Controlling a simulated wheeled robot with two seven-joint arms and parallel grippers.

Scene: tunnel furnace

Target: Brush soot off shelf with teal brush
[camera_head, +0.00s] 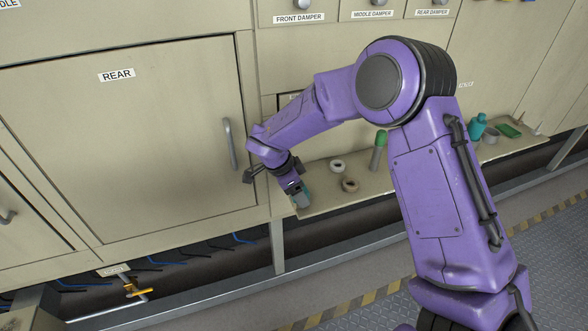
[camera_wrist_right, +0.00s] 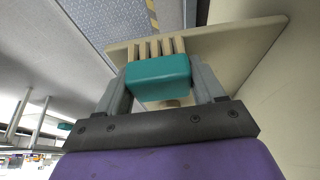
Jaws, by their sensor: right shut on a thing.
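My right gripper (camera_head: 296,190) is at the left end of the beige shelf (camera_head: 374,185) and points down. In the wrist view the right gripper (camera_wrist_right: 160,82) is shut on the teal brush (camera_wrist_right: 158,70), a teal block with pale bristles pointing away from my palm. The bristles are near the shelf (camera_wrist_right: 245,42); I cannot tell whether they touch it. My left gripper is not in view.
The REAR door's handle (camera_head: 229,145) is left of my wrist.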

